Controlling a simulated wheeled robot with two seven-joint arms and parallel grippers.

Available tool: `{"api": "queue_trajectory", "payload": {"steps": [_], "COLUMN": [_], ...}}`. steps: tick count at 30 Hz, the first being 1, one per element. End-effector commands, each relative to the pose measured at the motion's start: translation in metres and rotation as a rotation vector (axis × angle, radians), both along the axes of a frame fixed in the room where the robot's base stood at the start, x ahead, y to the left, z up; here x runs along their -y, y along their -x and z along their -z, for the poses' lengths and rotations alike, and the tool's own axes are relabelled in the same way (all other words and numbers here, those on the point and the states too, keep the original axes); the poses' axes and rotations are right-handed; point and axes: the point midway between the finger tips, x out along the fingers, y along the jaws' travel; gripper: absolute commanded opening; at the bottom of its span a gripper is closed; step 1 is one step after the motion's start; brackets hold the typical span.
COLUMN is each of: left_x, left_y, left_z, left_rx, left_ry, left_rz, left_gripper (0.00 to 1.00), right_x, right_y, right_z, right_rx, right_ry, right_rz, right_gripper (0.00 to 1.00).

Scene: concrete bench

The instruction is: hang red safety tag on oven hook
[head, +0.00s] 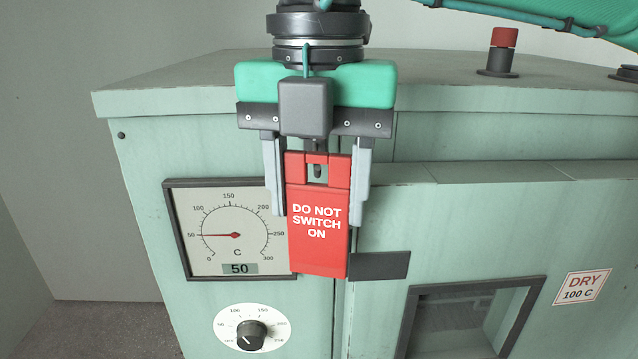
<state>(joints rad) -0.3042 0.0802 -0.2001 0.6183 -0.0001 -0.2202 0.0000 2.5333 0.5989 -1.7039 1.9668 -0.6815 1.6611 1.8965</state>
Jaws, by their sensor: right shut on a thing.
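The red safety tag (319,248) reads "DO NOT SWITCH ON" and hangs upright in front of the oven (160,150). My right gripper (318,215) points down and is shut on the tag, with a grey finger along each side. The tag has a slot near its top, and a small dark piece shows through it. I cannot tell whether that piece is the oven hook or part of the gripper. No hook shows clearly elsewhere; the tag and gripper cover that part of the oven front. My left gripper is not in view.
A square temperature gauge (200,215) reading 50 is left of the tag, above a round knob (251,335). A dark grey block (385,266) sits just right of the tag's lower end. A window (455,315) and "DRY 100 C" label (582,287) are further right. A red-capped post (503,45) stands on top.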

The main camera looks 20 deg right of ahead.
Motion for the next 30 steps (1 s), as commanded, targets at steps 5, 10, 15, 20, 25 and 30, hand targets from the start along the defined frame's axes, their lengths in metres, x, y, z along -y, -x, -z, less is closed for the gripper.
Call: {"api": "queue_trajectory", "payload": {"steps": [5, 10, 15, 20, 25, 30], "left_x": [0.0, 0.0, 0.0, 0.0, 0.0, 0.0], "left_y": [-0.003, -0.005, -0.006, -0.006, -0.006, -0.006], "left_z": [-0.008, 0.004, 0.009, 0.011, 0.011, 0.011], "left_rx": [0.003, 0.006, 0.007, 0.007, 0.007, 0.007], "left_ry": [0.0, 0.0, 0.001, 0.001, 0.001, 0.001], "left_rz": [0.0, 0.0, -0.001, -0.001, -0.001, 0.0], "left_gripper": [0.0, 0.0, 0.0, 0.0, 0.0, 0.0], "right_x": [0.003, 0.005, 0.006, 0.006, 0.007, 0.007], "right_y": [-0.011, -0.018, -0.021, -0.022, -0.022, -0.022], "right_z": [-0.001, 0.008, 0.01, 0.01, 0.009, 0.009], "right_rx": [0.0, -0.001, 0.001, 0.001, 0.0, 0.0], "right_ry": [0.0, -0.001, 0.001, 0.001, 0.001, 0.001], "right_rz": [0.001, 0.001, 0.0, 0.0, 0.0, 0.0], "right_gripper": [0.28, 0.28, 0.28, 0.28, 0.28, 0.28]}}
